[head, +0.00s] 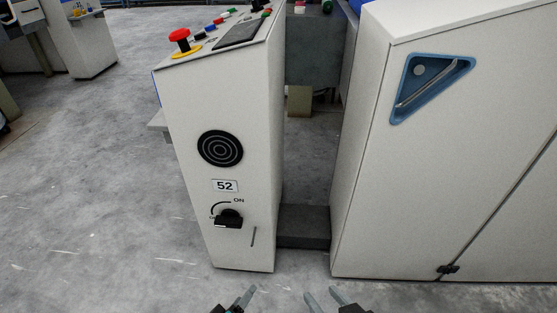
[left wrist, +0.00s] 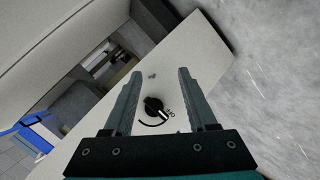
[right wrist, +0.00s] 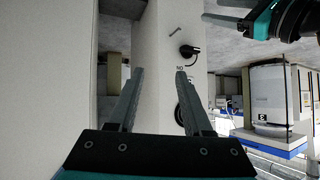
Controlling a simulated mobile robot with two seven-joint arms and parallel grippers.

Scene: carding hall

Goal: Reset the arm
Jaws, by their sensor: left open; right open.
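My left gripper (head: 233,300) is at the bottom of the head view, low in front of a white control cabinet (head: 218,115). Its two fingers stand apart and empty in the left wrist view (left wrist: 160,73). A black rotary knob (head: 229,217) marked ON sits low on the cabinet's front. The knob also shows between and beyond the fingers in the left wrist view (left wrist: 153,105), apart from them. My right gripper (head: 325,299) is beside the left one, open and empty in the right wrist view (right wrist: 160,72). The knob shows there too (right wrist: 188,50).
A red emergency stop button (head: 180,37) on a yellow base sits on the cabinet's top panel. A large white machine housing (head: 400,180) with a blue recessed handle (head: 432,85) stands at the right, across a narrow gap. Grey floor (head: 90,190) is clear at the left.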

